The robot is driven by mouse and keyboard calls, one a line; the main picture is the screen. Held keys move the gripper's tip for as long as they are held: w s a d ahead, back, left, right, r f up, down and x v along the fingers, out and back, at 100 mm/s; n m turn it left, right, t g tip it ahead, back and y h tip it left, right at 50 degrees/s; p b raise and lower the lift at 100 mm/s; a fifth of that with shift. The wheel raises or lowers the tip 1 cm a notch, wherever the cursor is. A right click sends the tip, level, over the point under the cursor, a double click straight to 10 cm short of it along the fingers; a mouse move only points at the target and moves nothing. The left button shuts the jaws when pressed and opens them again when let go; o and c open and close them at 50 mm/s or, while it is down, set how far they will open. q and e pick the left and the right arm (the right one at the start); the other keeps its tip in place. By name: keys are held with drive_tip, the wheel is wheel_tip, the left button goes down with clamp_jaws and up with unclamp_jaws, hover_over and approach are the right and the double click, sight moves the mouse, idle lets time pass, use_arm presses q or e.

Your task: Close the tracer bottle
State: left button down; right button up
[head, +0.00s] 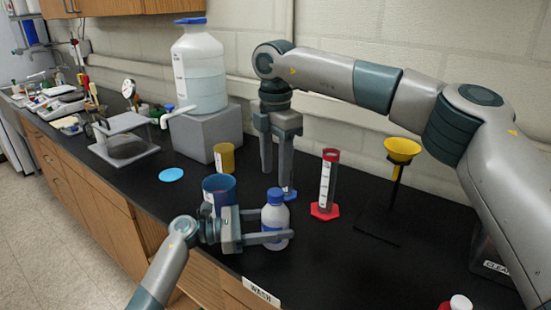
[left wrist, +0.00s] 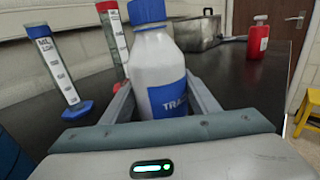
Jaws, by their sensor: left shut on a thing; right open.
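The tracer bottle (head: 275,222) is a white bottle with a blue label, standing upright near the bench's front edge. A blue cap (head: 275,195) sits on its neck; how tight it is cannot be told. My left gripper (head: 284,238) is shut around the bottle's body. In the left wrist view the bottle (left wrist: 156,65) stands between the two fingers, and the cap (left wrist: 146,11) is cut by the top edge. My right gripper (head: 276,178) is open and empty, pointing down behind and above the bottle, apart from the cap.
A blue-based cylinder (head: 289,193) stands behind my right gripper, a red-based cylinder (head: 326,185) to the right. A blue cup (head: 218,184) and yellow cup (head: 224,157) stand left. A yellow funnel (head: 402,148) is on a stand. A carboy (head: 199,75) rests on a grey block.

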drive_tip(key=n, duration=0.6)
drive_tip(key=shift+r, duration=0.15)
drive_tip(key=n, duration=0.4)
drive_tip(key=shift+r+n, duration=0.15)
drive_tip(key=shift+n, duration=0.15)
drive_tip(key=n, duration=0.5)
drive_tip(key=shift+r+n, duration=0.15)
drive_tip(key=shift+n, duration=0.15)
drive_tip(key=n, duration=0.4)
drive_tip(key=shift+r, duration=0.1)
drive_tip(key=n, duration=0.6)
drive_tip(key=shift+r, duration=0.15)
drive_tip(key=n, duration=0.4)
drive_tip(key=shift+r+n, duration=0.15)
drive_tip(key=shift+n, duration=0.25)
drive_tip(key=n, duration=0.4)
drive_tip(key=shift+r, duration=0.1)
drive_tip(key=n, duration=0.5)
drive_tip(key=shift+r, duration=0.15)
